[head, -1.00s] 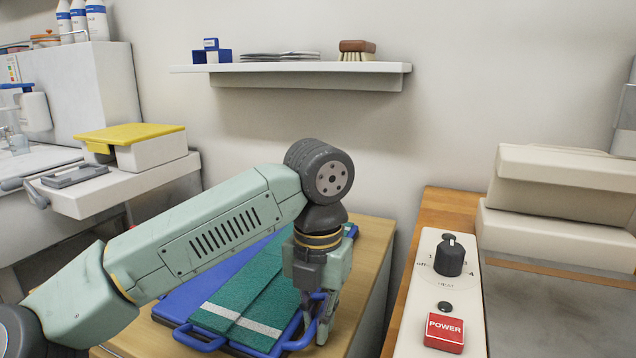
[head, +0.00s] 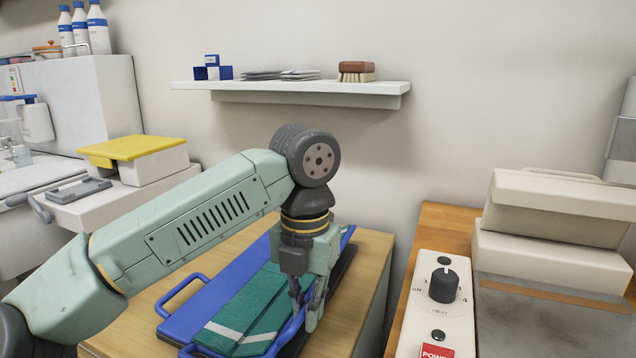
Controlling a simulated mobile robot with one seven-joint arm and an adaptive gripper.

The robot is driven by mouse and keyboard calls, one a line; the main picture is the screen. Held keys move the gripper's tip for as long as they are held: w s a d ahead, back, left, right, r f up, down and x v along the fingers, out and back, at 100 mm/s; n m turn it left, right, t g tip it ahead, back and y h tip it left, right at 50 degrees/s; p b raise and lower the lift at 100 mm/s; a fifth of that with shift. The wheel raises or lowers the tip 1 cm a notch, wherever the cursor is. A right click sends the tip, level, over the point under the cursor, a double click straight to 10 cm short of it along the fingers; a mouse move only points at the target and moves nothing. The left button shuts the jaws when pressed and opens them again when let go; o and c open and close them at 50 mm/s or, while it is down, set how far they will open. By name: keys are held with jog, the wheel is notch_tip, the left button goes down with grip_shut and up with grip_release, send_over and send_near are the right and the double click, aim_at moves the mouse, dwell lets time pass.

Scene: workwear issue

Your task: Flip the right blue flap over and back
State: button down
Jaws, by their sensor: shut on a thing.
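The blue folding board (head: 200,298) lies on the wooden table, with a handle on its left side. A folded green garment (head: 245,305) with a pale stripe near its front end lies on it. The right blue flap (head: 292,330) shows as a narrow blue strip along the garment's right side. It looks tilted up, with a dark surface below its outer edge. My gripper (head: 308,308) points down at this flap's outer side and is shut on it. My fingers and wrist hide the grasped part and some of the garment.
A beige press with a heat knob (head: 443,285) and a red power button (head: 437,350) stands on the right. A wall shelf (head: 300,88) with a brush is behind my arm. A yellow-lidded box (head: 132,148) is at left. Bare tabletop (head: 125,325) shows at front left.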

jog(key=shift+w+a+r+p, duration=0.2)
jog(key=shift+a+r+p, duration=0.25)
jog(key=shift+r, duration=0.25)
jog(key=shift+w+a+r+p, duration=0.2)
jog(key=shift+a+r+p, duration=0.15)
jog(key=shift+a+r, duration=0.25)
jog(key=shift+w+a+r+p, duration=0.35)
jog(key=shift+a+r+p, duration=0.2)
jog(key=shift+a, duration=0.3)
jog(key=shift+w+a+r+p, duration=0.2)
jog(key=shift+a, duration=0.35)
jog(key=shift+w+a+r+p, duration=0.15)
jog(key=shift+w+a+r, duration=0.05)
jog(key=shift+a, duration=0.35)
jog(key=shift+w+a+f+p, duration=0.15)
jog(key=shift+w+a, duration=0.35)
jog(key=shift+a, duration=0.6)
jog(key=shift+w+a+p, duration=0.2)
jog(key=shift+w+a, duration=0.25)
jog(key=shift+a, duration=0.6)
jog(key=shift+w+a+f+p, duration=0.15)
jog(key=shift+w+a, duration=0.35)
jog(key=shift+a, duration=0.6)
